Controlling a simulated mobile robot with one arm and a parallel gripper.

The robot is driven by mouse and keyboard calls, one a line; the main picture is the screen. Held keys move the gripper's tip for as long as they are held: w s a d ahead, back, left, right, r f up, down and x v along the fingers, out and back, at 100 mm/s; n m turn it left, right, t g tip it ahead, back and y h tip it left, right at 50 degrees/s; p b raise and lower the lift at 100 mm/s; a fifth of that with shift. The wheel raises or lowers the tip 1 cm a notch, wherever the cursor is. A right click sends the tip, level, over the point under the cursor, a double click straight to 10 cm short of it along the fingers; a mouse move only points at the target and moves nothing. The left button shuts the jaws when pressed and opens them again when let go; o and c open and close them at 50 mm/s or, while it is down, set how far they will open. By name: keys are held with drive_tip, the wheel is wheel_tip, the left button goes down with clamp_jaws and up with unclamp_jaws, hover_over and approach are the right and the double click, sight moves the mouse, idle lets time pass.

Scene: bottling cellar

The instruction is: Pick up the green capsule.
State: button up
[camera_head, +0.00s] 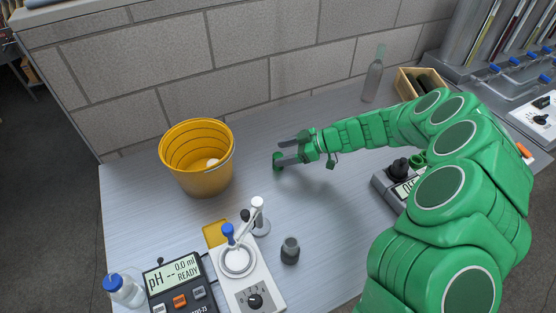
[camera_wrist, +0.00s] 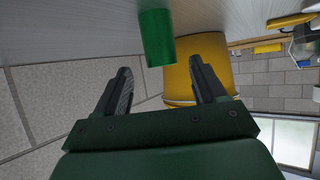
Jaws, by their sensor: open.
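The green capsule (camera_head: 276,162) stands on the bench in the head view, to the right of the yellow bucket, partly hidden by a finger. It is a plain green cylinder in the wrist view (camera_wrist: 156,38), at the top middle. My gripper (camera_head: 281,150) is low over the bench and open, its fingertips at the capsule. In the wrist view, my gripper (camera_wrist: 160,66) has one finger on each side of the capsule's line, with nothing held. I cannot tell whether the fingertips reach past the capsule or touch it.
The yellow bucket (camera_head: 197,180) stands left of my gripper. A white stirrer (camera_head: 252,284), a pH meter (camera_head: 174,282) and a dark grey weight-like piece (camera_head: 290,251) are nearer the front. A clear bottle (camera_head: 373,78) and a wooden crate (camera_head: 405,87) stand behind.

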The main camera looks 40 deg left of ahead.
sight(279, 156)
drive_tip(key=shift+x, duration=2.35)
drive_tip(key=shift+s+d+f, duration=0.1)
drive_tip(key=shift+d+f, duration=0.1)
drive_tip(key=c, duration=0.6)
